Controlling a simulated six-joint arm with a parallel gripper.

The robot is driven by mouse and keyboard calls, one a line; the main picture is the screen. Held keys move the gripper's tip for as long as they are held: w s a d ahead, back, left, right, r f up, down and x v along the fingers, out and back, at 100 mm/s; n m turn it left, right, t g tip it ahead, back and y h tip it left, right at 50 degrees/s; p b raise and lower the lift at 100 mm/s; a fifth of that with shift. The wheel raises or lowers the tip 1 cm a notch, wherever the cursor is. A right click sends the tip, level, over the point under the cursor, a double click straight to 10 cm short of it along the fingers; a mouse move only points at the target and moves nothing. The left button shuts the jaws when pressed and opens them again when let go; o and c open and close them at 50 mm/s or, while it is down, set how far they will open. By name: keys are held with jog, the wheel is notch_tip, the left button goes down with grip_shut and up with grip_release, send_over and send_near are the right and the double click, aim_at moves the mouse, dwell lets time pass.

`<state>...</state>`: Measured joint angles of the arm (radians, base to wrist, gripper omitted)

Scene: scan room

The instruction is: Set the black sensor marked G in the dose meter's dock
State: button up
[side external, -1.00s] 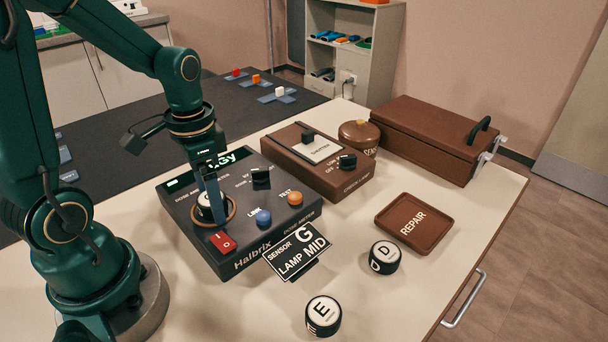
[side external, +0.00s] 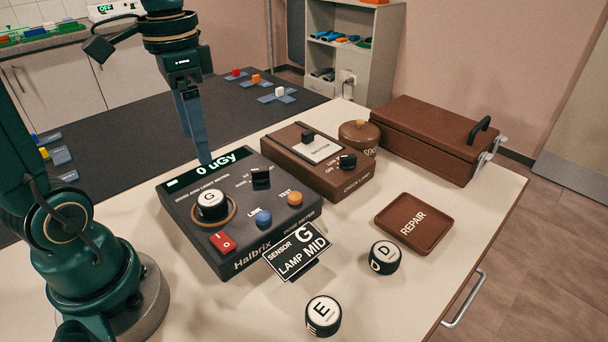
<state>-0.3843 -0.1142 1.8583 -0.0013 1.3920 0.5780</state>
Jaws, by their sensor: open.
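The black sensor marked G (side external: 211,205) sits upright in the round dock (side external: 232,213), a brown ring on the dose meter (side external: 262,236). Its white top with the letter G faces up. The dose meter's display reads 0 uGy. My gripper (side external: 204,160) is open and empty, above and behind the sensor and apart from it, near the display's back edge. A sign (side external: 298,251) in front of the meter reads "SENSOR G, LAMP MID".
Sensors D (side external: 385,257) and E (side external: 323,315) stand on the front of the table. A brown REPAIR tray (side external: 413,223) lies at right. A check lamp box (side external: 318,162), a round lidded pot (side external: 359,136) and a brown case (side external: 430,138) stand behind.

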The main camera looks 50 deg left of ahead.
jog(key=s+d+f+n+t, duration=0.2)
jog(key=s+d+t, duration=0.1)
jog(key=d+t, duration=0.2)
jog(key=d, duration=0.2)
jog(key=shift+s+d+t, duration=0.3)
jog(key=shift+f, duration=0.1)
dwell(0.8)
